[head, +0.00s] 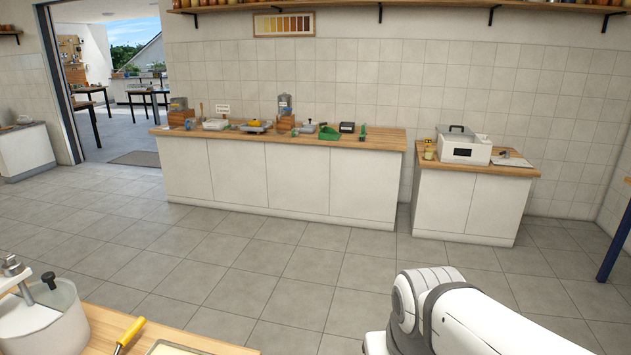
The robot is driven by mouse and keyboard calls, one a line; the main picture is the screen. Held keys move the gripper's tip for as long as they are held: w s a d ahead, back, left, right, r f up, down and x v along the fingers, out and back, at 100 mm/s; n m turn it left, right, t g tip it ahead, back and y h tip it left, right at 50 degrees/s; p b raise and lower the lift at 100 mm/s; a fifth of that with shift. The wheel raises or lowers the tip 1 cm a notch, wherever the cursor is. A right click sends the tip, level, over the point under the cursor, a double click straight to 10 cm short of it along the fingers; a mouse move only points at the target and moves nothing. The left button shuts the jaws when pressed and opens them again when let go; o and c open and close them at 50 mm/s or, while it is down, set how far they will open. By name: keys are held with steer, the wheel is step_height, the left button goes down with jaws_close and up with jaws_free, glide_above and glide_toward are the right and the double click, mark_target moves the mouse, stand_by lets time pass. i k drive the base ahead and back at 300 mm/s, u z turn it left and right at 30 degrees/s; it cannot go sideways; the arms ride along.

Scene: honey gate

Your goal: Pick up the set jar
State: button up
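No other jar on the counters is clear enough to single out. My white arm reaches in at the bottom right, far from that counter. My gripper is out of the picture.
The short counter (517,171) bears the white box (465,148) with a dark handle. The long counter (390,141) holds several tools and a green tray (330,133). A near table (187,329) carries a white drum (42,318) and a yellow-handled tool (130,333). Tiled floor between is clear.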

mark_target(429, 152)
steer(key=z, duration=0.35)
steer(key=i, duration=1.6)
steer(key=z, duration=0.65)
steer(key=i, duration=3.2)
steer(key=u, duration=0.2)
steer(key=i, duration=1.6)
steer(key=u, duration=0.2)
